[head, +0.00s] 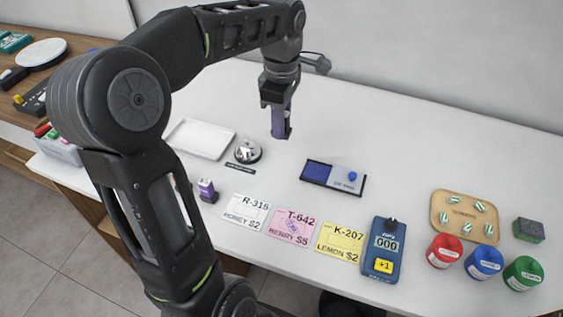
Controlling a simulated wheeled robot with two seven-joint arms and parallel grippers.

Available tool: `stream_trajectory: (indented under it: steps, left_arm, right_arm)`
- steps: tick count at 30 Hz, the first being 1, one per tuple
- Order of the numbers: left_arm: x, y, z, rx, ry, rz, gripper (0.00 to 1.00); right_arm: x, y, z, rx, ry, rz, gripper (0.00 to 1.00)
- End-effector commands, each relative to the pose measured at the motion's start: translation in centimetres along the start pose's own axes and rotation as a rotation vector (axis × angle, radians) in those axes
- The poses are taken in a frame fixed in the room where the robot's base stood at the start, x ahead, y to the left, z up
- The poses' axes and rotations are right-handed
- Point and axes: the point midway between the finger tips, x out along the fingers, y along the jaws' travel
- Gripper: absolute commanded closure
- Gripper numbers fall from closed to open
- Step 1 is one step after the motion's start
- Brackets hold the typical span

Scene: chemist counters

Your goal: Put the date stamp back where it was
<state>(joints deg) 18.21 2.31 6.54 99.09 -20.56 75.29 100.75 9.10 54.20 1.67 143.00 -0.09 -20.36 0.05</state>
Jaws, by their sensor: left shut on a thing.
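My left gripper (279,107) hangs pointing down over the back middle of the white counter. It is shut on an upright purple block (281,123), which looks like the date stamp; the fingers cover its upper part. Its lower end looks to be above the counter, but the gap is hard to judge. A blue ink pad (318,173) in a dark tray lies to its lower right, with a small blue knob (352,176) on the tray's right part. The pink T-642 card (293,227) bears a dark printed mark. My right gripper is not in view.
A white tray (201,139) and a call bell (247,150) stand to the left. A small purple item (207,187) stands near the front. White (246,212) and yellow (341,242) cards, a blue counter device (384,248), several coloured tubs and a wooden tray (440,216) line the front. The back right is clear.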

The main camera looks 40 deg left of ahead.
Motion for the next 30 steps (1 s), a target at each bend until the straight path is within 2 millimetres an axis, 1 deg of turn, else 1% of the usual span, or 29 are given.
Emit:
stream_trajectory:
  steps: [4,7,15,18,27,30]
  left_arm:
    - [0.1,0.0,0.0,0.001,0.000,0.000,1.00]
    - [0.8,0.0,0.0,0.001,0.001,-0.002,1.00]
    - [5.3,-0.1,0.0,0.002,0.001,-0.003,1.00]
    - [6.2,0.0,0.0,0.003,0.000,-0.001,1.00]
    - [6.4,0.0,0.0,0.003,0.000,0.001,1.00]
    - [7.2,0.0,0.0,0.002,0.001,-0.003,1.00]
  right_arm:
    - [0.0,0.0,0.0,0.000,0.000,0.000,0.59]
    - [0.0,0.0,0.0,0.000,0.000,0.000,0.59]
    - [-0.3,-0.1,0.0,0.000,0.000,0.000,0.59]
    - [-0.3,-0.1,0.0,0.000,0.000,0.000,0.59]
    - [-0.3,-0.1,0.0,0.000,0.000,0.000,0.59]
    - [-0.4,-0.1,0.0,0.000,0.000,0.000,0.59]
